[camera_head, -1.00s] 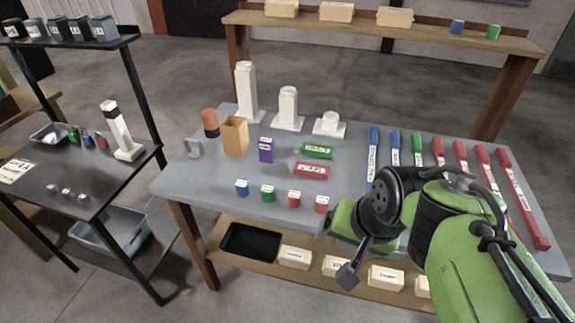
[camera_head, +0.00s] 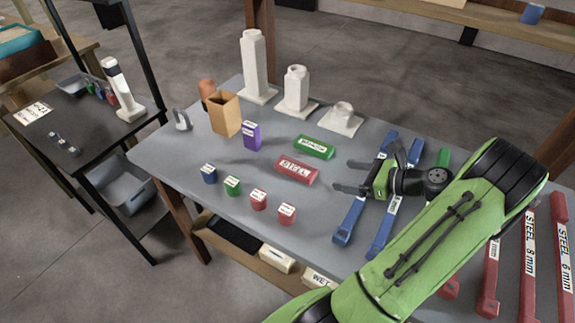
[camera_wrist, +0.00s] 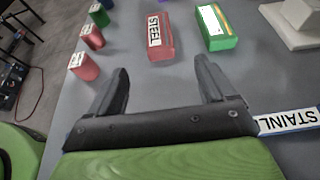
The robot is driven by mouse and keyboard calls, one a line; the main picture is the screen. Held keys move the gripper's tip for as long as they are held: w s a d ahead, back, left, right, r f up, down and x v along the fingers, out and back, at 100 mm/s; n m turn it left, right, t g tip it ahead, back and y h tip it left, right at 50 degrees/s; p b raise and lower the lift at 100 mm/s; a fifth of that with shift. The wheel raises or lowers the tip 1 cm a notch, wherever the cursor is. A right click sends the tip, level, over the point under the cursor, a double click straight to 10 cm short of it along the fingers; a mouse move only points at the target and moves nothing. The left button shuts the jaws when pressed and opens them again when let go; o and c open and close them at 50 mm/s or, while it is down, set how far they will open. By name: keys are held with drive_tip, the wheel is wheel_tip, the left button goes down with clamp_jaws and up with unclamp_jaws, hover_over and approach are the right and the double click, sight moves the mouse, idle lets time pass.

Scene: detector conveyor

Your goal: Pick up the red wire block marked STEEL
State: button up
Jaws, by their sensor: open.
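The red wire block marked STEEL (camera_head: 296,168) lies flat on the grey table, label up. In the wrist view the red block (camera_wrist: 158,38) is ahead of the fingertips, between their lines and apart from them. My gripper (camera_head: 350,176) is open and empty, to the right of the block, with its fingers pointing left toward it. In the wrist view my gripper's two fingers (camera_wrist: 164,75) are spread wide. A green block (camera_head: 314,147) with a white label lies just behind the red one; it also shows in the wrist view (camera_wrist: 216,27).
Small blue (camera_head: 209,173), green (camera_head: 232,186) and red (camera_head: 258,200) cubes stand along the front edge. A purple box (camera_head: 251,136) and an orange-tan box (camera_head: 225,114) stand left. White stands (camera_head: 297,90) are at the back. Blue bars (camera_head: 349,222) lie under my arm.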

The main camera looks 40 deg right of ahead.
sight(301, 168)
drive_tip(key=b+x, duration=0.5)
drive_tip(key=x, duration=1)
drive_tip(key=shift+w+a, duration=0.25)
drive_tip(key=shift+r, duration=0.1)
drive_tip(key=c, duration=1.1)
